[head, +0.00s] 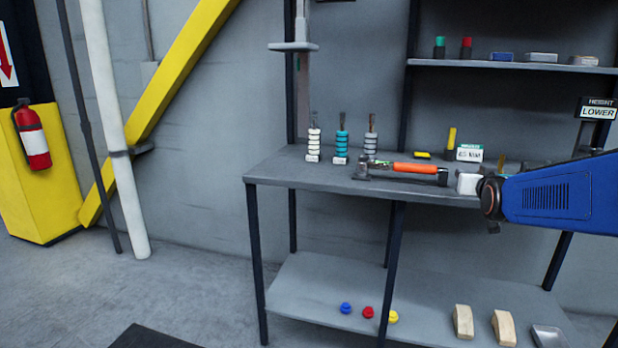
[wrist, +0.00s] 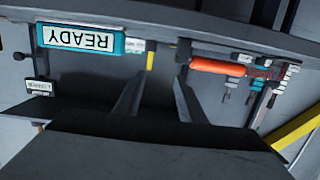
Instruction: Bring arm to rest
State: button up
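My blue arm (head: 555,195) reaches in from the right edge of the head view, in front of the right part of the workbench (head: 300,180). My gripper shows in the wrist view (wrist: 165,75), with its two dark fingers apart and nothing between them. Beyond the fingers in the wrist view are a teal-framed READY sign (wrist: 82,40) on the left, upside down, and an orange-handled tool (wrist: 222,67) on the right. I cannot make out the gripper's fingers in the head view.
The orange-handled tool (head: 415,168) lies on the bench near stacked ring pieces (head: 342,148). A small box (head: 469,153) stands behind it. An upper shelf (head: 490,64) holds several small items. Wooden blocks (head: 463,321) lie on the lower shelf.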

jog(key=s+a+f+n+g+y, duration=0.1)
jog(key=s+a+f+g, duration=0.2)
jog(key=s, duration=0.9)
jog(key=s+a+f+n+g+y, duration=0.1)
jog(key=s+a+f+g, duration=0.3)
jog(key=s+a+f, duration=0.3)
jog(key=s+a+f+g+y, duration=0.2)
jog(key=s+a+f+g, duration=0.2)
jog(key=s+f, duration=0.6)
jog(key=s+a, duration=0.1)
jog(key=s, duration=0.8)
jog(key=shift+s+a+n, duration=0.2)
jog(key=shift+s+n, duration=0.05)
jog(key=shift+n, duration=0.15)
